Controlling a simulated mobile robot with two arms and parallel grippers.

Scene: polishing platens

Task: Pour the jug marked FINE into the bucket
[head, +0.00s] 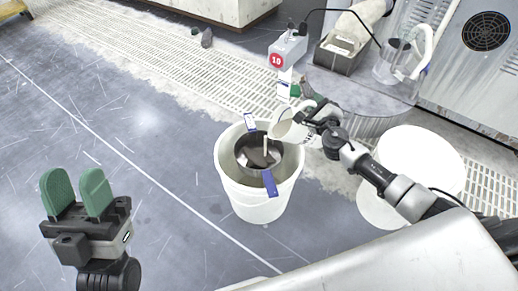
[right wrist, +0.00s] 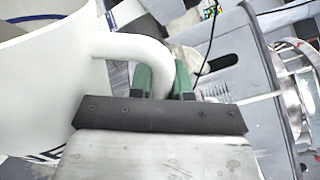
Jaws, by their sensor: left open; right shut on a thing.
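A white jug (head: 287,127) is tilted over the white bucket (head: 258,206), its mouth towards the left. A pale streak below its lip looks like a stream falling into a dark round bowl or strainer (head: 262,152), which sits in the bucket's mouth with blue tabs on the rim. My right gripper (head: 311,105) is shut on the jug's handle; in the right wrist view the handle (right wrist: 140,47) lies between its green fingers. No FINE marking is readable on the jug. My left gripper (head: 77,194) is open and empty, over the floor at left.
A clear jug (head: 393,66) stands on the grey platform at upper right, near a dark open box (head: 341,55). A post with a red sign "10" (head: 277,60) stands behind the bucket. A white round lid or drum (head: 420,157) is to the right. The left floor is clear.

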